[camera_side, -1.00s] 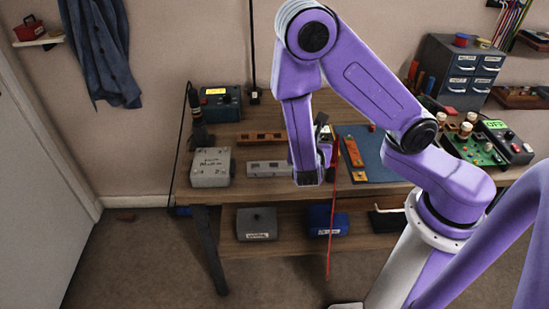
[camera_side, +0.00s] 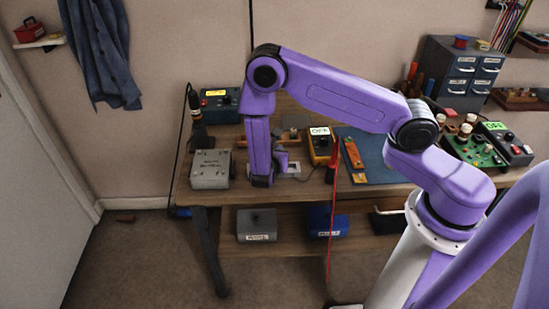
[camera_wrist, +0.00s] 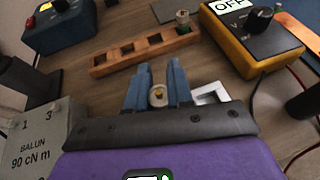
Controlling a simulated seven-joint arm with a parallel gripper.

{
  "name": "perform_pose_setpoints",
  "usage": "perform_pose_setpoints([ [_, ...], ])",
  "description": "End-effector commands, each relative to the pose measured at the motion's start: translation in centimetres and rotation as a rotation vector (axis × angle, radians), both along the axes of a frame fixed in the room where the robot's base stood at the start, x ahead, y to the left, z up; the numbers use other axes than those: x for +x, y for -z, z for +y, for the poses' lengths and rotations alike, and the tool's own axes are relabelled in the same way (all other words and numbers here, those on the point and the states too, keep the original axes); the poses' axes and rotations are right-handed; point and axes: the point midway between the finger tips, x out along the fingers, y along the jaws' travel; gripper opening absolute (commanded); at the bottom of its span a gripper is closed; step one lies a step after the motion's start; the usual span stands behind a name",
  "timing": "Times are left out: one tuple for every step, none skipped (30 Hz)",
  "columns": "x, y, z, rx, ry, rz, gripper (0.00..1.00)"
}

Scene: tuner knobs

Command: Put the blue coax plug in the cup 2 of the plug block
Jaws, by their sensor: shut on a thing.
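My gripper (camera_wrist: 159,68) has its two blue fingers closed around a small pale round plug (camera_wrist: 158,96) with a yellowish centre. I take it for the coax plug; its blue colour does not show clearly. In the side view my gripper is low over the bench, in front of a pale grey block (camera_side: 292,169). The grey block's end also shows in the wrist view (camera_wrist: 212,90), right of the fingers; the rest is hidden. A wooden block (camera_wrist: 140,52) with several square openings lies beyond the fingertips, with a plug (camera_wrist: 183,18) standing at its right end. Cup numbers are not readable.
A yellow meter (camera_wrist: 250,32) reading OFF stands right of the wooden block, with leads. The grey BALUN box (camera_wrist: 38,140) is close at left; a dark teal box (camera_wrist: 60,28) is behind it. A red cable (camera_side: 333,190) hangs over the bench front.

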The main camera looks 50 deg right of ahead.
Motion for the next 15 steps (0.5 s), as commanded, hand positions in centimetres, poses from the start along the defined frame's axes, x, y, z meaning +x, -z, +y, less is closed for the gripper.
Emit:
perform_pose_setpoints([
  [-0.1, 0.7, -0.1, -0.002, 0.001, 0.003, 0.00],
  [-0.1, 1.1, 0.0, -0.001, 0.001, 0.002, 0.00],
  [-0.1, 1.6, 0.0, -0.001, 0.001, 0.002, 0.00],
  [-0.1, 1.9, -0.1, -0.001, 0.001, 0.002, 0.00],
  [-0.1, 2.2, 0.0, -0.001, 0.001, 0.002, 0.00],
  [-0.1, 2.5, 0.0, -0.001, 0.001, 0.002, 0.00],
  [-0.1, 2.7, 0.0, -0.001, 0.001, 0.001, 0.00],
  [-0.1, 2.8, 0.0, -0.001, 0.001, 0.001, 0.00],
  [-0.1, 2.9, 0.0, 0.000, 0.001, 0.000, 0.00],
  [-0.1, 2.9, 0.0, 0.000, 0.001, 0.000, 0.00],
  [-0.1, 2.9, 0.0, 0.000, 0.001, 0.000, 0.00],
  [-0.1, 2.9, 0.0, 0.000, 0.001, 0.000, 0.00],
  [-0.1, 2.9, 0.0, 0.000, 0.001, 0.000, 0.00],
  [-0.1, 2.9, 0.0, 0.000, 0.001, 0.000, 0.00],
  [-0.1, 2.9, 0.0, 0.000, 0.001, 0.000, 0.00],
])
